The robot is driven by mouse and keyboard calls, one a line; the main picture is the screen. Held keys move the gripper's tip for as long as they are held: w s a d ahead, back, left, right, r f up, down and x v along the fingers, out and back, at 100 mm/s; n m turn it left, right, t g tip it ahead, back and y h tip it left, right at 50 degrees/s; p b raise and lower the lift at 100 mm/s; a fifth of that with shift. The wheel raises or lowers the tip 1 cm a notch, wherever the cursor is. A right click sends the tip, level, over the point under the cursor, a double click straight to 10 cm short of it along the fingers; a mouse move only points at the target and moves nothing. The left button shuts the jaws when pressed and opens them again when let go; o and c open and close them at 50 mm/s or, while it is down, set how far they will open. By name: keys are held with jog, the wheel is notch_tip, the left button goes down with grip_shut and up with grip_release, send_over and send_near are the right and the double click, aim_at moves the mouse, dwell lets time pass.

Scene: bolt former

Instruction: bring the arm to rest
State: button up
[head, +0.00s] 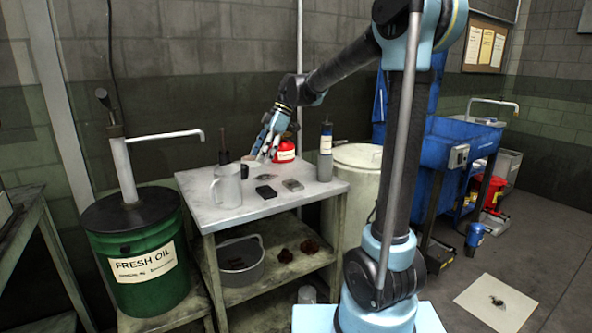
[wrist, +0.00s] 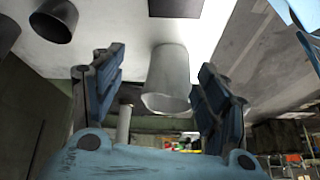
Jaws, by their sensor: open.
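My arm reaches from its column on the right across to the white-topped workbench (head: 215,212). My gripper (head: 264,152) hangs over the back part of that bench in the head view. In the wrist view my gripper (wrist: 161,62) shows two blue fingers spread apart. A pale grey cylinder (wrist: 168,78) appears between them, apart from both fingers. I cannot tell how far beyond the fingertips it is. Nothing is held.
On the bench are a grey jug (head: 228,186), a dark block (head: 266,192), a grey block (head: 292,185), a red can (head: 285,150) and a grey bottle (head: 325,152). A green oil drum (head: 150,275) stands left, a blue parts washer (head: 450,150) right.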

jog(key=s+d+f+m+t+h, duration=0.1)
jog(key=s+d+f+m, duration=0.5)
jog(key=d, duration=0.4)
jog(key=s+d+f+m+t+h, duration=0.2)
jog(key=s+d+f+m, duration=0.4)
jog(key=s+d+m, duration=0.2)
jog(key=s+d+f+m+t+h, duration=0.2)
jog(key=s+d+f+m, duration=0.4)
jog(key=s+d, duration=0.4)
jog(key=shift+s+d+f+m, duration=0.25)
jog(key=shift+s+d+m, duration=0.15)
jog(key=shift+d+m, duration=0.65)
